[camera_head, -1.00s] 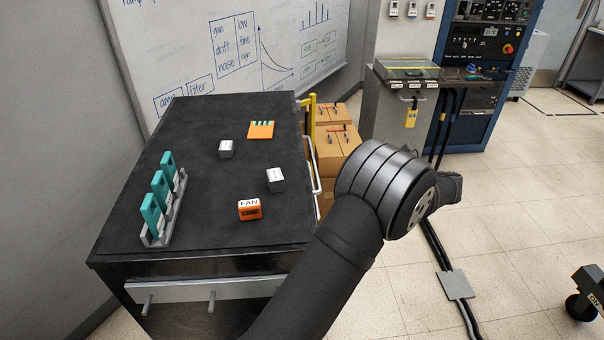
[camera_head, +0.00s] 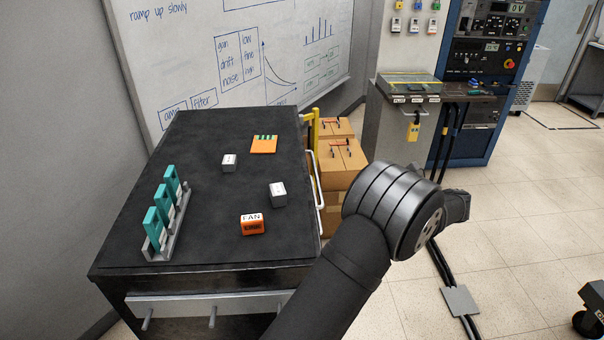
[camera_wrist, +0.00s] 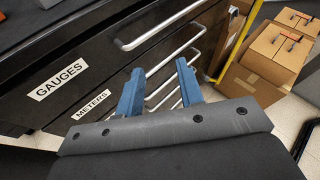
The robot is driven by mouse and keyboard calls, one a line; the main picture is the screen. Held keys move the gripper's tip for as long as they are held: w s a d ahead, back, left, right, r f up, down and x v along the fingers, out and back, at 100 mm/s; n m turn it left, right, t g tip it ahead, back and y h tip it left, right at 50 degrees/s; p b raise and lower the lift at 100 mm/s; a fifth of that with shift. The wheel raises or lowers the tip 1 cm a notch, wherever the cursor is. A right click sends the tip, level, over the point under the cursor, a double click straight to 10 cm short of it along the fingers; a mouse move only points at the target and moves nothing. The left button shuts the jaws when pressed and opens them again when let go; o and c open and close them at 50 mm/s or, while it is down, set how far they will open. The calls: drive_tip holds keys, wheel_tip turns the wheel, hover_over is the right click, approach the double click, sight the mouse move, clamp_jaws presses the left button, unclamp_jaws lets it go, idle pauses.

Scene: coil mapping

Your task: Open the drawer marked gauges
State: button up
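The drawer marked GAUGES (camera_wrist: 62,80) is the upper drawer in the wrist view, with a black front, a white label and a silver bar handle (camera_wrist: 160,32). Its front looks flush with the cabinet. The drawer marked METERS (camera_wrist: 92,107) lies just below it, with its own bar handle. My gripper (camera_wrist: 160,88) has two blue fingers spread apart, with nothing between them. In the picture the fingers lie below the gauges handle and over the lower handles; contact cannot be told. In the head view my arm hides the fingers.
The black cabinet top (camera_head: 200,205) carries an orange FAN block (camera_head: 252,224), two pale cubes, an orange card and a rack of teal pieces (camera_head: 163,215). Cardboard boxes (camera_head: 342,160) and a yellow post stand close beside the drawer side.

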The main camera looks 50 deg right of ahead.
drive_tip(key=w+f+n, duration=0.1)
drive_tip(key=w+n, duration=0.1)
drive_tip(key=n, duration=0.4)
drive_tip(key=n+t+h, duration=0.1)
drive_tip(key=n+t, duration=0.1)
drive_tip(key=n, duration=0.9)
approach(318, 178)
drive_tip(key=w, duration=0.3)
drive_tip(key=w+f, duration=0.1)
drive_tip(key=w, duration=0.2)
drive_tip(key=w+f, duration=0.1)
drive_tip(key=w, duration=0.3)
drive_tip(key=shift+f, duration=0.15)
clamp_jaws()
